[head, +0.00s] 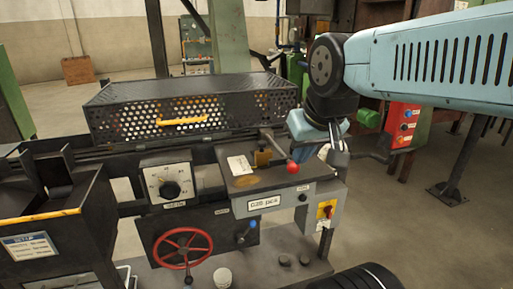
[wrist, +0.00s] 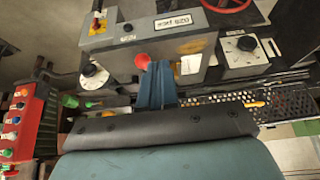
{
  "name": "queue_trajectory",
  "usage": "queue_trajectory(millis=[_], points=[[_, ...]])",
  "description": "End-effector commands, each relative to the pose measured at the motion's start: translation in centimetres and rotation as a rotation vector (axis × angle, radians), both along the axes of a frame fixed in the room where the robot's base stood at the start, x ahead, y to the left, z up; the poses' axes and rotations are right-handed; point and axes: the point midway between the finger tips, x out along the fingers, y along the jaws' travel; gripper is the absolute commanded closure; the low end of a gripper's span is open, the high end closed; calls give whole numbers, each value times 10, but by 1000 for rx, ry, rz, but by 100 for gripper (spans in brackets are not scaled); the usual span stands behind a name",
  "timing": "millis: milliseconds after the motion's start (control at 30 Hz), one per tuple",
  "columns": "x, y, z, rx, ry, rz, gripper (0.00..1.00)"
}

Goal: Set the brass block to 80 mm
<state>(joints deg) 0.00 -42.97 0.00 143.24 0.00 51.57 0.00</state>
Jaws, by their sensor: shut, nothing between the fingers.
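The brass block (head: 262,158) is a small brownish-gold piece by a grey rod on top of the machine's table, right of a white paper card. The rod ends in a red ball knob (head: 292,168). My gripper (head: 313,152) is to the right of the block, just behind and above the red knob, apart from the block. In the wrist view its blue fingers (wrist: 157,68) are together and empty, with the red knob (wrist: 143,61) close to their tips. Whether they touch the knob I cannot tell. I cannot make out a scale reading for the block.
A perforated black guard (head: 190,108) with a yellow handle stands behind the table. A dial box (head: 170,182), a red handwheel (head: 183,247) and a yellow-and-red switch (head: 326,210) are on the machine's front. A dark hopper with a setup card (head: 30,245) stands at left. Open floor lies right.

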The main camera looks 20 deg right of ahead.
Motion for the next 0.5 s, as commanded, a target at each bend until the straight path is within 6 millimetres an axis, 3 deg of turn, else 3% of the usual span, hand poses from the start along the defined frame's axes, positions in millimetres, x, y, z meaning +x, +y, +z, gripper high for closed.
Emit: queue_trajectory(millis=[267,500], points=[[0,0,0,0,0,0,100],[13,0,11,-17,32,57,77]])
